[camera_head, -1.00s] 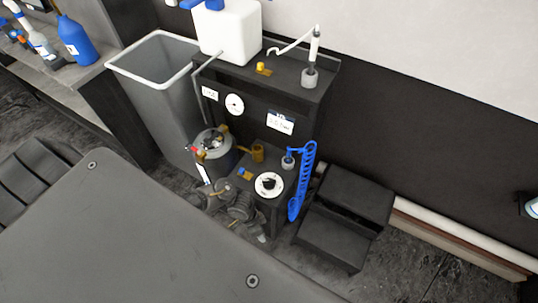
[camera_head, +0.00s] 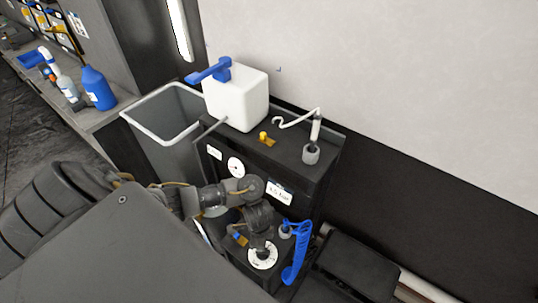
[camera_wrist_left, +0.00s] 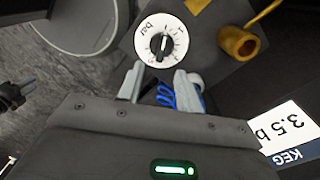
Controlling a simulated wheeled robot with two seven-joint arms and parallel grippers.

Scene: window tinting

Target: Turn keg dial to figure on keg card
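The keg dial (camera_wrist_left: 161,45) is a white disc with dark figures, "bar" lettering and a black knob. In the head view the dial (camera_head: 263,256) sits on the low black stand, partly covered by my left gripper (camera_head: 261,242). The left wrist view shows my left gripper (camera_wrist_left: 158,82) open, its two pale fingers apart and just short of the dial, with nothing between the tips. In the head view the card (camera_head: 280,193) is on the black cabinet front.
A blue slotted tool (camera_head: 299,252) hangs right of the dial. A brass fitting (camera_wrist_left: 238,42) stands beside the dial. A white jug (camera_head: 236,98) tops the cabinet, with a grey bin (camera_head: 160,137) to its left. A round gauge (camera_head: 236,167) is left of the card.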

